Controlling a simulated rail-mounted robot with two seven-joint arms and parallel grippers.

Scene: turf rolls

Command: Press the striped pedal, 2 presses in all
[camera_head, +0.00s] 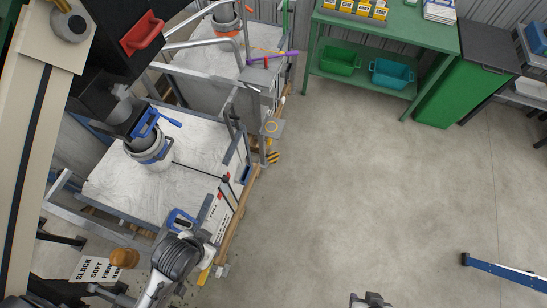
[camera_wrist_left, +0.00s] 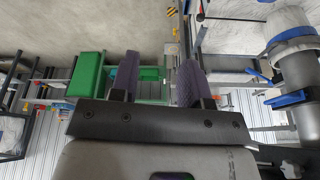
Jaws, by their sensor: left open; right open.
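The striped pedal (camera_head: 273,157), yellow and black, is low beside the far corner of the near white-topped bench. It also shows at the top edge of the left wrist view (camera_wrist_left: 171,11). My left gripper (camera_wrist_left: 153,78) has two purple-grey fingers spread wide with nothing between them; the pedal appears beyond them, apart. My right gripper (camera_head: 370,299) shows only as dark tips at the bottom edge of the head view, over open floor, well away from the pedal. Most of it is cut off.
The near bench (camera_head: 105,178) carries a grey cylinder with blue fittings (camera_head: 150,143). A second framed bench (camera_head: 205,62) stands behind. A green table (camera_head: 395,32) with bins and a green cabinet (camera_head: 450,95) are at the back. A blue bar (camera_head: 505,272) lies right. The central floor is clear.

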